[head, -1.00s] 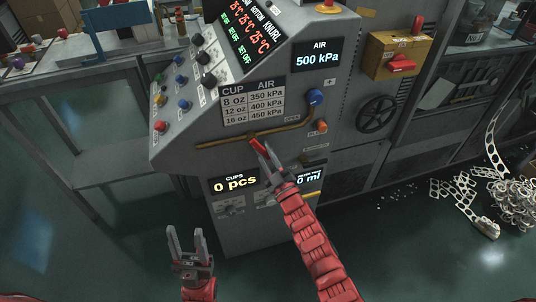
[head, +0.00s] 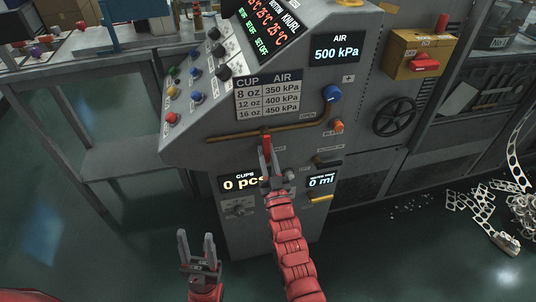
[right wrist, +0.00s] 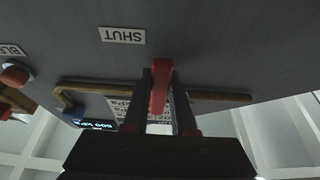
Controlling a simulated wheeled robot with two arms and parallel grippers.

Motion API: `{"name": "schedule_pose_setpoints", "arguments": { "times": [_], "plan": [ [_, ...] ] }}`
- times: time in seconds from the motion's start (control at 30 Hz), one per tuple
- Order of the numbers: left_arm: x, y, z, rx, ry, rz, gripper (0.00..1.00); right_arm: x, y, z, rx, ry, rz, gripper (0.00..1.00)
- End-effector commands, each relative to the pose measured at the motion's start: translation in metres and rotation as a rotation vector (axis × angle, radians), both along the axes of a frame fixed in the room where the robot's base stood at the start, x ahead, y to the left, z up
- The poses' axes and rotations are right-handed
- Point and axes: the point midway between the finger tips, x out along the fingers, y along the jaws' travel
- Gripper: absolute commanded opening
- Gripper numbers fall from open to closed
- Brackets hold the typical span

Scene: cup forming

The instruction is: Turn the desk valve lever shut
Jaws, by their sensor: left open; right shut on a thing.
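The red valve lever (head: 267,142) hangs from the brown pipe (head: 230,135) on the grey machine's front and points about straight down, across the pipe. My right gripper (head: 268,156) is shut on its lower part. In the right wrist view, the lever (right wrist: 159,88) is between the two dark fingers (right wrist: 161,76), and the picture is upside down. A SHUT label (right wrist: 122,35) shows there on the panel, clear of the lever. My left gripper (head: 198,248) is open and empty, low and left, apart from the machine.
A blue knob (head: 332,93) and an orange button (head: 338,126) sit right of the lever. The AIR display (head: 335,48) reads 500 kPa. A black handwheel (head: 394,117) is further right. The floor around my left gripper is clear.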

Motion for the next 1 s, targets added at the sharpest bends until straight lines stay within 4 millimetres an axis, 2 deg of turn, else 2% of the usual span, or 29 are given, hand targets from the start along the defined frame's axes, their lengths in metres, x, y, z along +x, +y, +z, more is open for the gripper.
{"name": "schedule_pose_setpoints", "arguments": {
  "times": [0.37, 0.4, 0.53, 0.87, 1.0],
  "plan": [
    [0.0, 0.0, 0.0, 0.0, 0.0, 0.0, 0.5, 0.0, 0.001, -0.002, 0.005, 0.006, 0.002, 0.0],
    [0.0, 0.0, 0.0, 0.0, 0.0, 0.0, 0.5, 0.0, 0.001, -0.002, 0.005, 0.006, 0.002, 0.3],
    [0.0, 0.0, 0.0, 0.0, 0.0, 0.0, 0.5, 0.0, 0.001, -0.001, 0.005, 0.005, 0.001, 0.54],
    [0.0, 0.0, 0.0, 0.0, 0.0, 0.0, 0.5, -0.002, 0.0, -0.001, 0.004, 0.003, 0.001, 0.55],
    [0.0, 0.0, -0.001, 0.0, 0.0, 0.0, 0.5, -0.013, -0.003, -0.008, 0.004, 0.004, 0.001, 0.55]
  ]
}}
